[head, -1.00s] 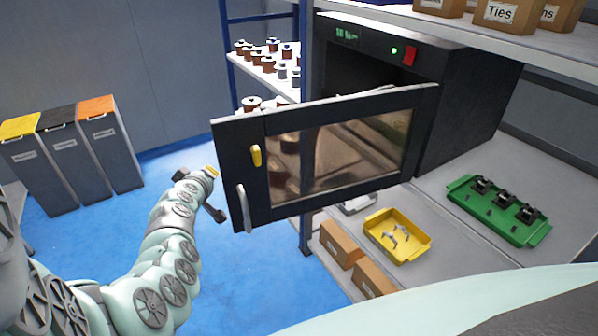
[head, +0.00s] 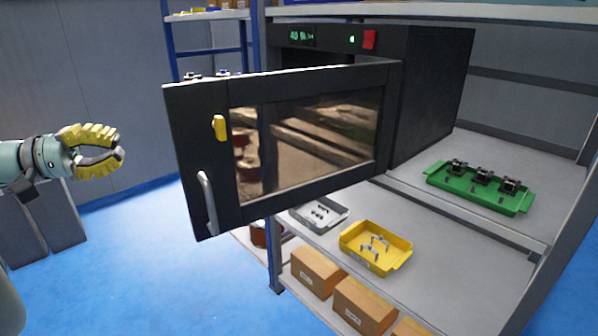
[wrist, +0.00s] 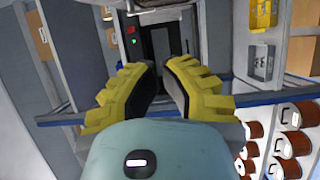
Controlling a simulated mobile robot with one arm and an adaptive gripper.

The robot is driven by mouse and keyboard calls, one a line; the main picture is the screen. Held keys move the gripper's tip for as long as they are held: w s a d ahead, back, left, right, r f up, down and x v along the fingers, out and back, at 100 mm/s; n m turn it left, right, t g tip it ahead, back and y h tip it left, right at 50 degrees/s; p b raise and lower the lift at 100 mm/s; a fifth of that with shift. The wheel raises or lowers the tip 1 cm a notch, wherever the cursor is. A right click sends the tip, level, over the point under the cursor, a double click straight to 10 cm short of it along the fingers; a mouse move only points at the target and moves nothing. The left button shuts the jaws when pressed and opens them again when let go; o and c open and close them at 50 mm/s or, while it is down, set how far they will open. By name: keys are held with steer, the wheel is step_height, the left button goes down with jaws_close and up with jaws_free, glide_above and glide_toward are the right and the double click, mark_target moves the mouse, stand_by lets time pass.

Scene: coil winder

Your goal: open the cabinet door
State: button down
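The cabinet is a black oven-like box (head: 440,100) on the shelf, with a green display and a red switch. Its door (head: 320,81) has a dark window, a yellow latch (head: 219,128) and a grey bar handle (head: 208,203). The door stands open, swung out from the cabinet front toward the left. My gripper (head: 122,153), with yellow ribbed fingers, is left of the door, clear of the handle. It is empty, with a gap between its fingers, which also show in the wrist view (wrist: 161,68). The cabinet's inside is mostly hidden behind the door.
A green tray (head: 480,197) with black parts is right of the cabinet. A yellow tray (head: 376,270) and a grey tray (head: 318,236) lie below the door. Cardboard boxes (head: 364,303) are lower. Blue floor (head: 150,260) is clear left of the shelf. Grey bins (head: 66,215) stand behind my arm.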

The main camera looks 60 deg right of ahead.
mark_target(179, 148)
steer(key=shift+s+d+r+p, duration=0.1)
steer(key=shift+s+d+p, duration=1.25)
steer(key=shift+p, duration=2.3)
steer(key=shift+s+d+p, duration=0.75)
steer(key=shift+s+p, duration=1.15)
steer(key=shift+p, duration=1.8)
steer(key=shift+s+d+r+p, duration=0.1)
steer(key=shift+s+d+p, duration=1.25)
steer(key=shift+p, duration=2.3)
steer(key=shift+s+a+f, duration=0.1)
steer(key=shift+s+a, duration=0.25)
